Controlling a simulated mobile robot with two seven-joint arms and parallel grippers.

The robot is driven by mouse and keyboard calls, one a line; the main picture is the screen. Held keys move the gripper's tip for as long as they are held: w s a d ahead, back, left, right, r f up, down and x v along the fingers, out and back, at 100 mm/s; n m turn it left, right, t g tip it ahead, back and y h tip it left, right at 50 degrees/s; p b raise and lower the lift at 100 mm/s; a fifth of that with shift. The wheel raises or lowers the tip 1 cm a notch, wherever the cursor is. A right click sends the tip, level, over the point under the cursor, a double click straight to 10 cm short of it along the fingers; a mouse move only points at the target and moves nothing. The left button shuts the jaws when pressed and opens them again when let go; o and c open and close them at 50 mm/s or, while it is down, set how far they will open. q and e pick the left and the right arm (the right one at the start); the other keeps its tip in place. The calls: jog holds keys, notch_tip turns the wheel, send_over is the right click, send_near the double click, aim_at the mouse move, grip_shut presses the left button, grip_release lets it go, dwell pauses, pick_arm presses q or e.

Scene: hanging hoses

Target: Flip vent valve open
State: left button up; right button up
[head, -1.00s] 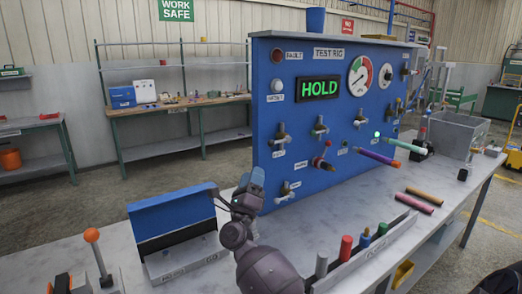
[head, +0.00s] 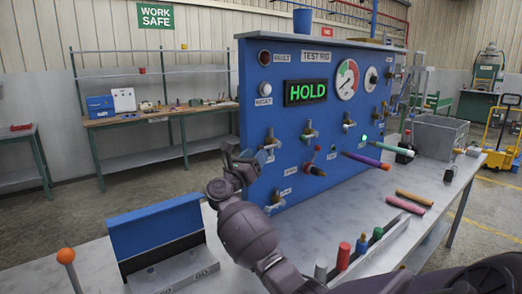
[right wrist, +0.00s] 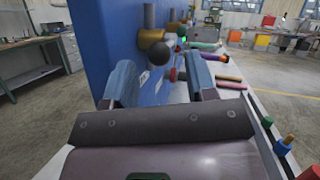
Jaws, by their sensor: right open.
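The blue test rig panel (head: 262,70) carries several small valves with labels too small to read, so I cannot tell which one is the vent valve. My right gripper (head: 246,158) is at the panel's left part, beside the upper left valve (head: 270,142). In the right wrist view, the open gripper (right wrist: 163,82) has its two blue fingertips apart with nothing between them. A valve with a brass body (right wrist: 152,38) and a black ball end (right wrist: 157,60) shows just beyond the fingertips. Another valve (head: 275,202) sits lower left on the panel. My left gripper is not in view.
The lit display (head: 305,92) reads HOLD. A purple rod (head: 365,159) and a green rod (head: 385,144) stick out from the panel. Several coloured cylinders (head: 361,243) stand in a rack at front.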

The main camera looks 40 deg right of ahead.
aim_at(261, 147)
jog(key=shift+x, duration=1.75)
grip_shut()
